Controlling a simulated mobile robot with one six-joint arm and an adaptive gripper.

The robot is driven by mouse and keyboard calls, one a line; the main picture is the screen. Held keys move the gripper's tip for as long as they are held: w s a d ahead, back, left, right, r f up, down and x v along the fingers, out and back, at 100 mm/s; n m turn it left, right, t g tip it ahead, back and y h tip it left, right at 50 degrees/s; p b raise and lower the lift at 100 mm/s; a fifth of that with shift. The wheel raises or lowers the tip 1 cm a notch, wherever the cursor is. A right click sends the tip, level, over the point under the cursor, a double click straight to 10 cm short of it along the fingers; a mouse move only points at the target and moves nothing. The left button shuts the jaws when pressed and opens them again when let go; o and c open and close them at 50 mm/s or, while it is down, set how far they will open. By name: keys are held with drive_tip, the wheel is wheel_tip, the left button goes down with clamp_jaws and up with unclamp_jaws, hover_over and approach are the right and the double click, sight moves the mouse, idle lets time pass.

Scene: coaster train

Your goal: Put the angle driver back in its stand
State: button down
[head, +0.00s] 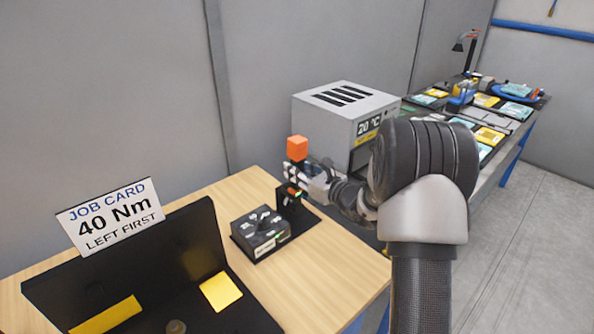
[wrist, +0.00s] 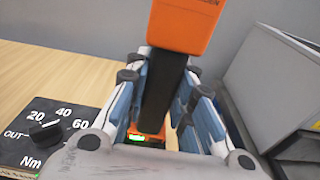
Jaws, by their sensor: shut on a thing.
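The angle driver has an orange block (head: 297,148) at its top and a black body (wrist: 165,95). It stands roughly upright. My gripper (head: 308,176) is shut on the black body, with a finger on each side in the wrist view (wrist: 166,100). The orange block is above the fingers. A small orange part with a green light (wrist: 140,138) shows below the fingers. The black stand (head: 290,208) is just under my gripper, at the table's right side. I cannot tell whether the driver's lower end is in the stand or above it.
A black dial box (head: 262,232) sits left of the stand; its knob (wrist: 45,132) is near the wrist view's left edge. A grey oven-like box (head: 345,115) is close behind. A black fixture (head: 135,270) with a job card (head: 112,215) stands front left. Front-right wood is clear.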

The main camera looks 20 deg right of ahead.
drive_tip(key=shift+f+b, duration=0.2)
drive_tip(key=shift+b, duration=0.2)
drive_tip(key=c, duration=1.3)
unclamp_jaws()
drive_tip(key=shift+f, duration=0.1)
drive_tip(key=shift+s+f, duration=0.1)
drive_tip(key=shift+f, duration=0.15)
drive_tip(key=v, duration=1.2)
drive_tip(key=s+a+r+n+g+y, duration=0.2)
drive_tip(key=a+n, duration=0.2)
drive_tip(key=a, duration=0.2)
drive_tip(key=s+a+r+n+g+y, duration=0.2)
drive_tip(key=a+n, duration=0.1)
drive_tip(key=a, duration=0.4)
drive_tip(key=s+a+n+g, duration=0.7)
drive_tip(key=s+a+n, duration=0.4)
drive_tip(key=s+a, duration=0.15)
drive_tip(key=s+d+n+g+h, duration=0.2)
drive_tip(key=s+n+h, duration=0.3)
drive_tip(key=s+n, duration=0.5)
drive_tip(key=s+d+n+t+h, duration=0.1)
drive_tip(key=s+d+n+h, duration=0.3)
drive_tip(key=s+d, duration=0.1)
drive_tip(key=shift+d+r+t+h, duration=0.2)
drive_tip(key=shift+d+t+h, duration=0.2)
drive_tip(key=shift+d, duration=0.15)
